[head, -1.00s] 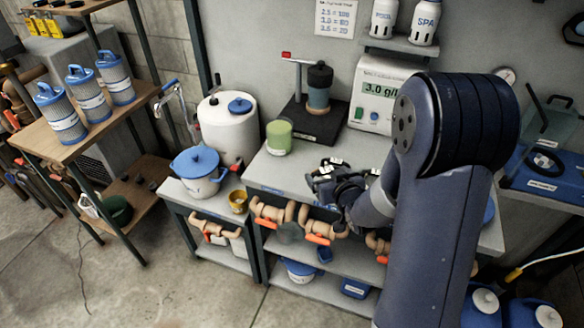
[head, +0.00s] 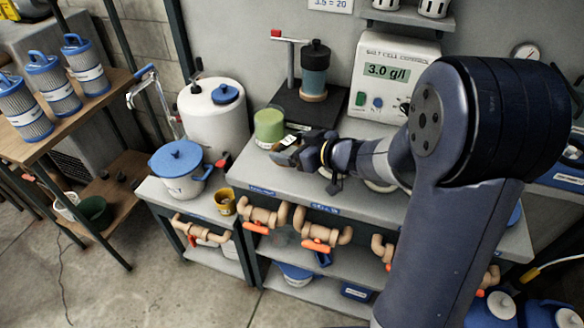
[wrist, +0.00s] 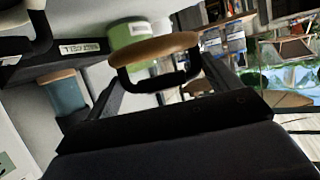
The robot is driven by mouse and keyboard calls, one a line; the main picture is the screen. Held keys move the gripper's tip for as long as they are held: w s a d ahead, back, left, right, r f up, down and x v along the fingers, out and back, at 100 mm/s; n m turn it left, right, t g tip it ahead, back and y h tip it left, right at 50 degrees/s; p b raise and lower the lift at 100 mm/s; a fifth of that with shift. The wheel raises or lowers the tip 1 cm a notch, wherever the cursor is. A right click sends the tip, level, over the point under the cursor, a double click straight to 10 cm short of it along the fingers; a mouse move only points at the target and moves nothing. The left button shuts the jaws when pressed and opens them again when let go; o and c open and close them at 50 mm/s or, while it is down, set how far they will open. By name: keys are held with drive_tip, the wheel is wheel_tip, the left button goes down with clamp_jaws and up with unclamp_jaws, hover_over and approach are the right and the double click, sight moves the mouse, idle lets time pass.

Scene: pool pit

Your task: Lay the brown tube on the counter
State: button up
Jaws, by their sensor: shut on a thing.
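The brown tube (wrist: 155,47) is a tan-brown piece lying crosswise between the fingertips in the wrist view, with a black U-shaped part below it. My gripper (wrist: 160,75) is shut on it. In the head view my gripper (head: 290,150) is low by the left part of the grey counter (head: 258,172), close to the green cup. I cannot tell whether the tube touches the counter. The tube is small and hard to make out in the head view, partly covered by the fingers.
The green cup (head: 269,125) stands just behind my gripper. A black stand with a teal cylinder (head: 314,72) and the salt cell control box (head: 390,80) are at the back. A blue-lidded pot (head: 179,168) and yellow cup (head: 225,201) stand left on a lower surface.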

drive_tip(key=shift+f+b, duration=0.6)
drive_tip(key=shift+f, duration=2.45)
drive_tip(key=shift+f, duration=0.15)
drive_tip(key=o, duration=0.8)
drive_tip(key=shift+o, duration=0.2)
drive_tip(key=shift+s+d+r, duration=0.1)
drive_tip(key=shift+d+r, duration=0.1)
drive_tip(key=shift+r, duration=0.05)
drive_tip(key=p+v, duration=0.1)
drive_tip(key=v, duration=1)
drive_tip(key=shift+s+d, duration=0.15)
drive_tip(key=shift+s, duration=0.15)
